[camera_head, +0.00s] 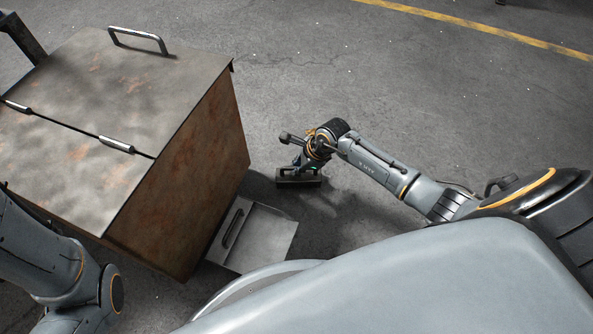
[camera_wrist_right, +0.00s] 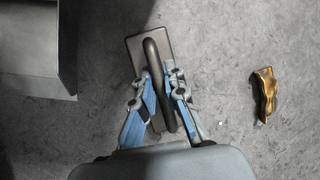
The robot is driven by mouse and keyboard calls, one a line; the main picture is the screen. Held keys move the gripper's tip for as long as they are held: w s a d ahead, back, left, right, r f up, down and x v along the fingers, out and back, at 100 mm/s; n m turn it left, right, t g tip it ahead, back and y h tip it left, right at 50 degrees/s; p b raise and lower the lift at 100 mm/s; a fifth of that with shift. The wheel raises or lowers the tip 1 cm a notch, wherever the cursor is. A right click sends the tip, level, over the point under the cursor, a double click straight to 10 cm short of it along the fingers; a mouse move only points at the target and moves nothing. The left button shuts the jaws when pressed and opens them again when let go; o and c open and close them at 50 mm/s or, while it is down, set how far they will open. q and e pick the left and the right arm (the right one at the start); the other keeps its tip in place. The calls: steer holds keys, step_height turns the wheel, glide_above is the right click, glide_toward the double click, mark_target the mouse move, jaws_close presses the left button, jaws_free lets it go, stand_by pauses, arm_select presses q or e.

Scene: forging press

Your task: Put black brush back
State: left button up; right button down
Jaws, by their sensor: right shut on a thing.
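The black brush (camera_head: 298,180) has a dark rectangular body and is below my right gripper (camera_head: 302,163), close to the floor. In the right wrist view, the brush (camera_wrist_right: 136,44) shows a curved dark handle along its top. My right gripper's blue fingers (camera_wrist_right: 165,88) are shut on this handle. I cannot tell whether the brush touches the floor. My left arm shows at the lower left of the head view, but its gripper is out of sight.
A rusty metal box (camera_head: 190,170) with a handled lid stands at the left. A grey metal dustpan-like tray (camera_head: 268,232) lies beside it. A gold-coloured scrap (camera_wrist_right: 264,92) lies on the floor. Open concrete floor extends beyond the brush.

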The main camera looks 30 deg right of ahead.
steer(key=shift+f, duration=0.2)
steer(key=c, duration=1.4)
jaws_free()
